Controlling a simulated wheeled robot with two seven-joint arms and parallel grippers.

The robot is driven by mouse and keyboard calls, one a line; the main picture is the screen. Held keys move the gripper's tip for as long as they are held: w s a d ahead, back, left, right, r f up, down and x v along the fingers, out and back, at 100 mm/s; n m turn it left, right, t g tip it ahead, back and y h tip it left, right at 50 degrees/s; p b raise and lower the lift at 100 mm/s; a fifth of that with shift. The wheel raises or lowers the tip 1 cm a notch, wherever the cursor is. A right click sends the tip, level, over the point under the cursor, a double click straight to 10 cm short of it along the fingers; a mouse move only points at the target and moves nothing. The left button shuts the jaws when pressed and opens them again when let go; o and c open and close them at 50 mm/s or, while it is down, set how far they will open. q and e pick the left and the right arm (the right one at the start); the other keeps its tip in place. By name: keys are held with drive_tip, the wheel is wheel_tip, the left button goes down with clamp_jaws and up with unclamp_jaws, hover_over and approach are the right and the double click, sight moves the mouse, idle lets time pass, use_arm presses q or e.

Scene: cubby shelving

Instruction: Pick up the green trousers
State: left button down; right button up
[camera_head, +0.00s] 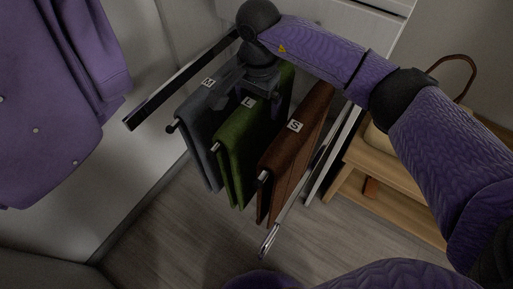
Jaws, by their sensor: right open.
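The green trousers (236,150) hang folded over a bar of a pull-out rack, marked with an "L" tag. They are the middle of three pairs. My right gripper (248,108) is above them, reaching down from the purple right arm. Its fingers are dark and partly blend with the grey trousers and the rack. They are close to the top of the green trousers, but I cannot tell whether they touch. The gripper is open. My left gripper is not in view.
Grey trousers (196,135) tagged "M" hang left of the green ones, and brown trousers (293,165) tagged "S" hang right. A purple garment (50,90) hangs at far left. A wooden bench (390,181) with a bag stands right. Floor below the rack is clear.

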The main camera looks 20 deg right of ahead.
drive_tip(key=shift+r, duration=0.1)
drive_tip(key=c, duration=1.2)
clamp_jaws()
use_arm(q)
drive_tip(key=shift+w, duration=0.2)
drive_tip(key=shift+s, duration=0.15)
